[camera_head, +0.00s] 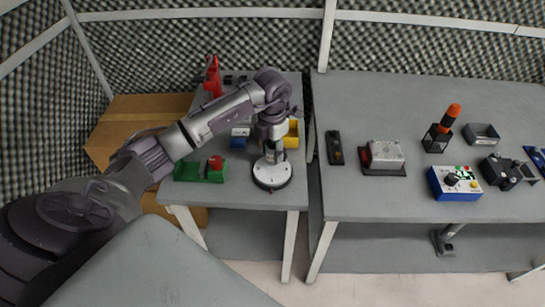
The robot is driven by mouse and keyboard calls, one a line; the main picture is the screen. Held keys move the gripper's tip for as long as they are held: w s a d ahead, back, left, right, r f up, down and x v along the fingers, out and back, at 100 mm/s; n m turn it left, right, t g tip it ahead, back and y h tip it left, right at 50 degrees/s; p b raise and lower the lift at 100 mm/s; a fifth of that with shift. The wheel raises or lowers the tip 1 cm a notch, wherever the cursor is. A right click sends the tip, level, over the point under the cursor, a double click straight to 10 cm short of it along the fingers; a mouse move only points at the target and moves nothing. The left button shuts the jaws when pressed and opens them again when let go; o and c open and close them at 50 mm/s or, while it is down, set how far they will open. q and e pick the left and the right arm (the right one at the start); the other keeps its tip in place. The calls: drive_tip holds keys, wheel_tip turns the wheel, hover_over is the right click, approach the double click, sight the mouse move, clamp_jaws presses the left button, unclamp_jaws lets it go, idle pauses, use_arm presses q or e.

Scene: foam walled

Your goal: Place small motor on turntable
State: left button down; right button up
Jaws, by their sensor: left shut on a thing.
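My left arm comes in from the left and reaches over the smaller left table. My left gripper (272,143) points down, shut on the small motor (274,156), a small grey piece mostly hidden by the fingers. The turntable (272,178), a round white disc with a dark rim, is directly below the gripper near the table's front right. I cannot tell whether the motor touches the disc. My right gripper is not in view.
A green block with a red knob (215,170) lies left of the turntable. Yellow (291,134) and blue (239,137) bins stand behind it. A gap separates the right table (400,204), which holds a grey box device (386,153), a blue control box (453,183) and other items.

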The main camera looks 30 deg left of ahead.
sight(272, 159)
use_arm(q)
wheel_tip(272, 159, down, 3)
drive_tip(key=shift+s+f+p, duration=0.1)
drive_tip(key=shift+f+p, duration=0.05)
drive_tip(key=shift+p, duration=0.35)
drive_tip(key=shift+f, duration=0.25)
drive_tip(key=c, duration=0.6)
unclamp_jaws()
drive_tip(key=shift+r, duration=0.45)
wheel_tip(272, 159, up, 11)
drive_tip(key=b, duration=0.2)
drive_tip(key=shift+r+b, duration=0.2)
drive_tip(key=shift+b, duration=0.2)
